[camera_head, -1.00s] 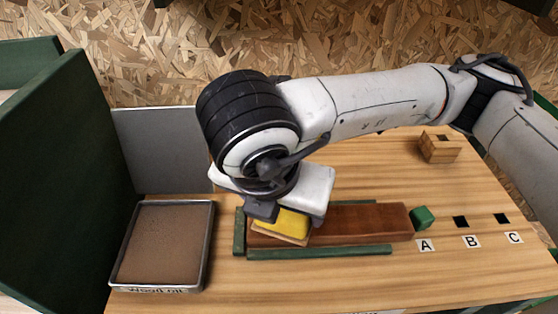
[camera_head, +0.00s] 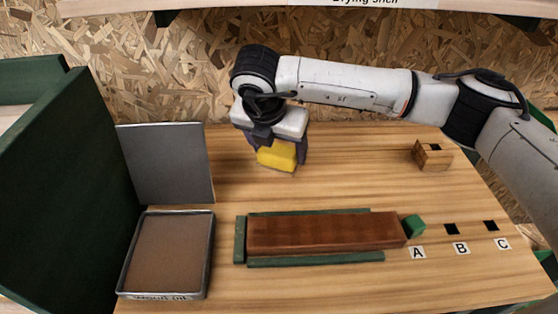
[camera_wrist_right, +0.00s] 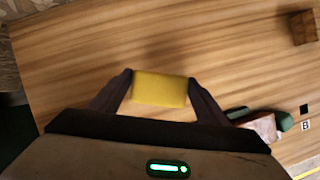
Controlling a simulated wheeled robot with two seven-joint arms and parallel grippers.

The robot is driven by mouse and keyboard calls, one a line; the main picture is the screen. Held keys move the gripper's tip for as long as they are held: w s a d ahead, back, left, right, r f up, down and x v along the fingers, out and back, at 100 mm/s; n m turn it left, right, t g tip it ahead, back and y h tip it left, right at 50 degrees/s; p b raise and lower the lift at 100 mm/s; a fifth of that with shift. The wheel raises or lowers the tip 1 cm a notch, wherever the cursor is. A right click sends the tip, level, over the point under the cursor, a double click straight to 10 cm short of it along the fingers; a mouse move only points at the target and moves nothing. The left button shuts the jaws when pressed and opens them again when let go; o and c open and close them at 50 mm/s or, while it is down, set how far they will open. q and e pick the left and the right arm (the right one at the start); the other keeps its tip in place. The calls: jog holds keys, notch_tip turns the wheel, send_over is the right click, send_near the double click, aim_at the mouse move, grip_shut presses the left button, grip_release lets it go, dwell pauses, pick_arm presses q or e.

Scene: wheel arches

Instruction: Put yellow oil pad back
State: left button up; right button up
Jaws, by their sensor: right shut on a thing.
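The yellow oil pad (camera_head: 277,156) is held between the fingers of my right gripper (camera_head: 281,155), which is shut on it. The pad also shows between the dark fingers in the right wrist view (camera_wrist_right: 160,88). Gripper and pad are over the back of the wooden table, behind the brown board and apart from it. A metal tray labelled for oil (camera_head: 165,255), with a brown surface, stands at the front left, and an upright grey lid or panel (camera_head: 168,165) is behind it. My left gripper is not seen.
A long reddish-brown board (camera_head: 325,232) lies between green rails with a green block (camera_head: 414,227) at its right end. A small wooden block with a slot (camera_head: 432,155) stands at the right. Dark square holes labelled A, B and C are at the right. A green wall (camera_head: 75,190) borders the left.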

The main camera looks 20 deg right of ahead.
aim_at(279, 164)
notch_tip(279, 164, down, 4)
jog(key=shift+s+f+p, duration=0.1)
jog(key=shift+p, duration=0.3)
jog(key=shift+w+f+p, duration=0.15)
jog(key=shift+w+p, duration=0.05)
jog(key=shift+p, duration=0.1)
jog(key=shift+f, duration=0.2)
jog(key=o, duration=0.9)
jog(key=shift+r, duration=0.1)
jog(key=b+v, duration=0.2)
jog(key=v, duration=0.9)
jog(key=shift+s+a+r, duration=0.1)
jog(key=shift+r, duration=0.3)
